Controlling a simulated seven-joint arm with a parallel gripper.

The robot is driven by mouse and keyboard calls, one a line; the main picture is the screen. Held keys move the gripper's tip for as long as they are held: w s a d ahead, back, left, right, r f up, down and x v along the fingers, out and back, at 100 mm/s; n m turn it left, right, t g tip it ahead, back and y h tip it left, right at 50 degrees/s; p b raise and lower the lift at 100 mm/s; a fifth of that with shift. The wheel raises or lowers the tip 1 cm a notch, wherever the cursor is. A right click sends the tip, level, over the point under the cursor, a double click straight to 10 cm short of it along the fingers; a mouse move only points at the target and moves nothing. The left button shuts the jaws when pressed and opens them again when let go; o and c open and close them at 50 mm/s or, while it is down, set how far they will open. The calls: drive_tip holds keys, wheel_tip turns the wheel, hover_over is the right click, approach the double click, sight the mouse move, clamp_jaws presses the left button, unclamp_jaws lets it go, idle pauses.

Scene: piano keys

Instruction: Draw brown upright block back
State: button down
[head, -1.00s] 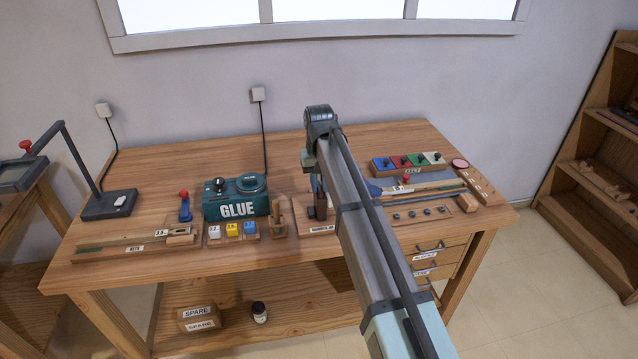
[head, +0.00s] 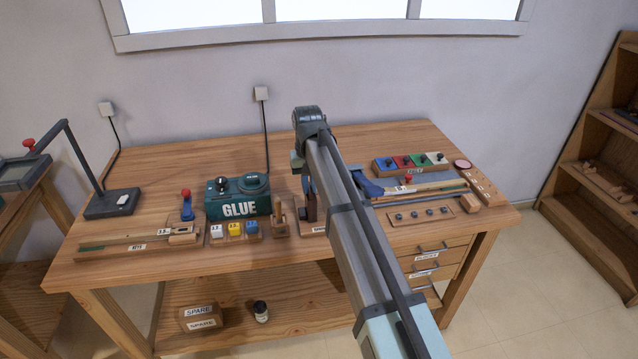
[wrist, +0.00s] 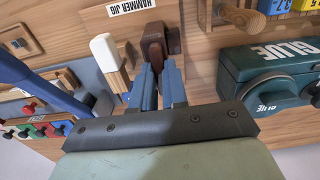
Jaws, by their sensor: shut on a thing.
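The brown upright block (head: 308,208) stands behind the hammer jig label at the middle of the bench, partly hidden by my arm in the head view. In the wrist view the brown block (wrist: 153,42) lies between the tips of my blue fingers. My gripper (wrist: 158,70) is shut on it. In the head view the fingers are mostly hidden behind my arm. The hammer jig label (wrist: 128,7) shows at the top of the wrist view. A wooden piece with a white head (wrist: 104,50) stands close beside the block, apart from it.
A green glue box (head: 237,200) stands to the left in the head view, with a small wooden holder (head: 280,222) between it and the jig. A tray of coloured blocks (head: 410,163) and a blue tool (head: 368,186) lie to the right. The back of the bench is mostly clear.

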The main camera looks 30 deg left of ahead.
drive_tip(key=shift+s+a, duration=0.2)
drive_tip(key=c, duration=1.1)
unclamp_jaws()
drive_tip(key=shift+c, duration=0.2)
wheel_tip(320, 180, up, 14)
drive_tip(key=shift+w+d+f, duration=0.1)
drive_tip(key=shift+w, duration=0.05)
